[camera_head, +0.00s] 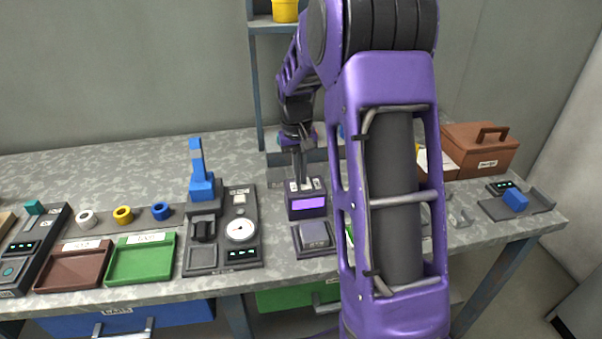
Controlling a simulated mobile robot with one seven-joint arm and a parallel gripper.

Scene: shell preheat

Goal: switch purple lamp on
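A small dark box (306,212) with a bright purple panel (309,202) on its front stands on the bench, left of my arm's large purple link. The panel looks lit, but its plain colour could give the same look. Small pale switches or keys (294,186) show on its top. My gripper (299,180) points down, with its fingertips at or just above these switches. I cannot tell if they touch. The fingers look close together, but their gap is too small to make out.
A grey block on a pad (315,235) sits in front of the box. A gauge panel (241,230) with a blue lever (200,180) stands close on the left. Green (140,262) and brown (70,269) trays lie farther left. My arm hides the bench behind it.

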